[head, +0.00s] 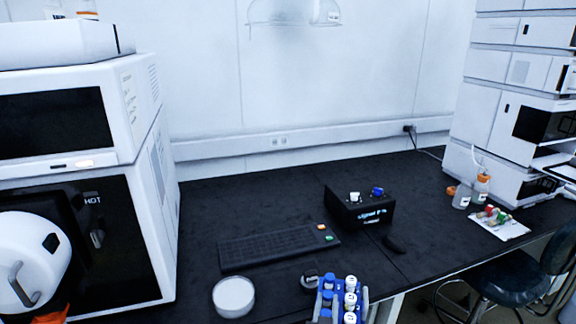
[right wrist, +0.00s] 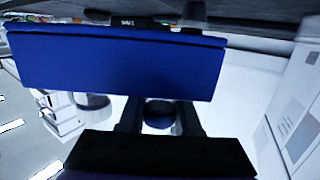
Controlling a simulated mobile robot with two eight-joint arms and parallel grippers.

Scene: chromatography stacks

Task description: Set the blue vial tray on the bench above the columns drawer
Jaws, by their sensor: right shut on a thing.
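The blue vial tray (head: 327,284) is at the bottom centre of the head view, with several white-capped vials in it. My right gripper (head: 341,304) is shut on it, with grey fingers at its sides. In the right wrist view the tray (right wrist: 120,65) shows as a broad blue face beyond the dark fingers of the gripper (right wrist: 160,108). The tray is at the front of the black bench (head: 215,200); I cannot tell whether it touches the top. The columns drawer cannot be made out.
A keyboard (head: 275,248), a black box (head: 360,210), a mouse (head: 395,243) and a white round dish (head: 233,296) lie on the bench. Instrument stacks stand left (head: 80,150) and right (head: 500,120). Bottles (head: 461,197) and a packet (head: 505,229) are at right. A stool (head: 515,275) stands below.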

